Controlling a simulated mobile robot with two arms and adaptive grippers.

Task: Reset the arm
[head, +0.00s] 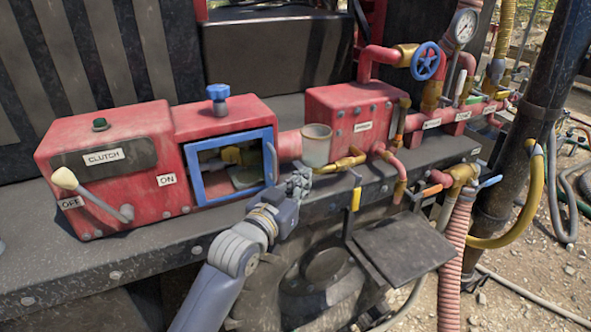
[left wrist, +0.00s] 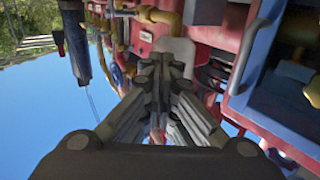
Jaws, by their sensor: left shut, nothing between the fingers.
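My left arm (head: 235,255) comes in from the bottom of the head view. Its gripper (head: 301,180) is shut and empty. It is just in front of the red machine, right of the blue-framed opening (head: 196,180) and below a pale cup (head: 316,146). In the left wrist view the closed fingers (left wrist: 160,68) point toward the red machine, with the blue frame (left wrist: 252,45) to their right. I cannot tell whether the fingertips touch anything. My right gripper is in neither view.
A red clutch box (head: 110,170) with a cream-knobbed lever (head: 92,194) stands at the left. Red pipes with a blue valve wheel (head: 425,61) and a gauge (head: 464,25) are at the right. A dark flat plate (head: 403,248) juts out below. A black post (head: 520,130) stands at the right.

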